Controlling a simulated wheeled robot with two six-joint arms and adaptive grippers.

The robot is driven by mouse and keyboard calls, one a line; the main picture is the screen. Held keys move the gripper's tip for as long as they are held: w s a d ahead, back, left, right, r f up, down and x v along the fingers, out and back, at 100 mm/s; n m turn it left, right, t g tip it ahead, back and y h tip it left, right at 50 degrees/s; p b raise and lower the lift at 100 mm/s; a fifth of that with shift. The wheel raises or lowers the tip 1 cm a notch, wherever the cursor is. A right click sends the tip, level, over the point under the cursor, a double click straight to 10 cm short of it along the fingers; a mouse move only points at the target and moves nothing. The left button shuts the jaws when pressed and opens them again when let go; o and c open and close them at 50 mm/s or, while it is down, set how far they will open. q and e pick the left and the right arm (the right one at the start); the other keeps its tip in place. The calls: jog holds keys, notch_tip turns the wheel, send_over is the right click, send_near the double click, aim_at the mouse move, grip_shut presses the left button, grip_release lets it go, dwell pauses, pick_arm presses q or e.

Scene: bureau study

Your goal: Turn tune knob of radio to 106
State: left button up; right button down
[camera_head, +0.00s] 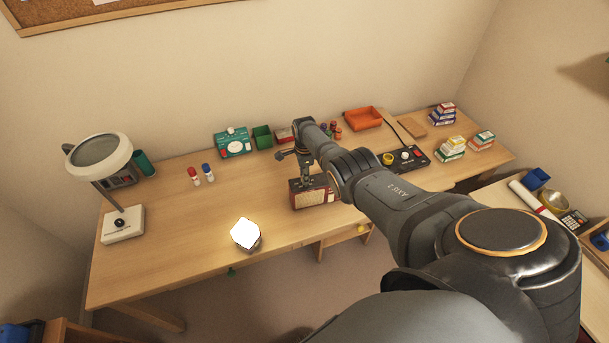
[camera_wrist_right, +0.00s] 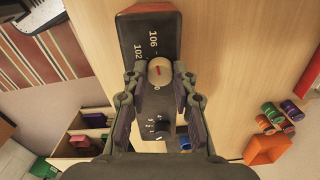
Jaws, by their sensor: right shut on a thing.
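The pale round tune knob (camera_wrist_right: 160,68) has a red line and sits just below the 106 mark. I cannot tell exactly what value the line indicates. My right gripper (camera_wrist_right: 158,82) is shut on the tune knob, one finger on each side. In the head view this gripper (camera_head: 306,179) is above the radio, which my right arm partly hides. My left gripper is not in view.
A bright white cube-like thing (camera_head: 245,234) is left of the radio at the desk's front edge. A magnifier lamp (camera_head: 122,226) stands at far left. The desk's left middle is clear.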

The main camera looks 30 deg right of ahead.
jog(key=c, duration=1.1)
grip_release()
jog(key=shift+o, duration=0.2)
jog(key=shift+r, duration=0.15)
notch_tip(320, 180, up, 12)
